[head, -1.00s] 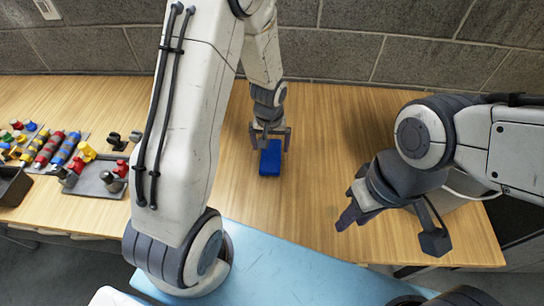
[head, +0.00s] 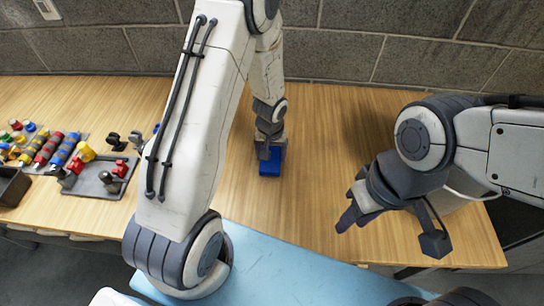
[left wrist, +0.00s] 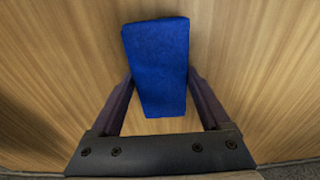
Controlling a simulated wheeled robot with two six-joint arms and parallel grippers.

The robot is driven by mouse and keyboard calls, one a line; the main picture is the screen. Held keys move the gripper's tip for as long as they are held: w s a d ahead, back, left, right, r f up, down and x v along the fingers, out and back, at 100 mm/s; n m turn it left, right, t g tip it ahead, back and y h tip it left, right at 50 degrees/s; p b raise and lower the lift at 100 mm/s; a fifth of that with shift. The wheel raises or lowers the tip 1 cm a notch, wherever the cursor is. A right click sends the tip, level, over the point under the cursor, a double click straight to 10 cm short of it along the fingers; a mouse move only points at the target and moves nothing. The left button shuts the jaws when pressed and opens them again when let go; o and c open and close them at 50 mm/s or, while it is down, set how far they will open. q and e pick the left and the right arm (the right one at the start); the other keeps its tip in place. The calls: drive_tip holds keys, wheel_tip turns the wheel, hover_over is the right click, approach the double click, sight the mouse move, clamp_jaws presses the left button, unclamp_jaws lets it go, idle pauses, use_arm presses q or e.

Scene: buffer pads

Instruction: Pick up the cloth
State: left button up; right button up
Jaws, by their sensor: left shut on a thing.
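The cloth (head: 269,168) is a small blue folded block on the wooden table, in the middle of the head view. It also shows in the left wrist view (left wrist: 157,65), where its near part lies between the two fingers. My left gripper (head: 270,152) is over the cloth and shut on it; in the left wrist view its fingers (left wrist: 158,95) flank the cloth's sides. I cannot tell whether the cloth is clear of the table. My right gripper (head: 347,212) hangs over the table's right part, away from the cloth; its finger gap does not show clearly.
A grey tray (head: 97,182) with fittings, several coloured cylinders (head: 48,147) and a dark bin (head: 12,187) stand on the left. A block wall (head: 340,55) runs behind the table. The table (head: 325,135) is bare between the cloth and my right arm.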

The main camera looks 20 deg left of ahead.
sight(272, 153)
use_arm(q)
drive_tip(key=shift+r, duration=0.1)
wheel_tip(272, 153, up, 4)
drive_tip(key=shift+r+p, duration=0.15)
drive_tip(key=shift+p, duration=0.35)
drive_tip(key=s+d+r+b, duration=0.2)
drive_tip(key=d+r, duration=0.4)
drive_tip(key=d, duration=0.5)
drive_tip(key=shift+s+d+r, duration=0.15)
drive_tip(key=shift+s+r, duration=0.1)
drive_tip(key=shift+s, duration=0.25)
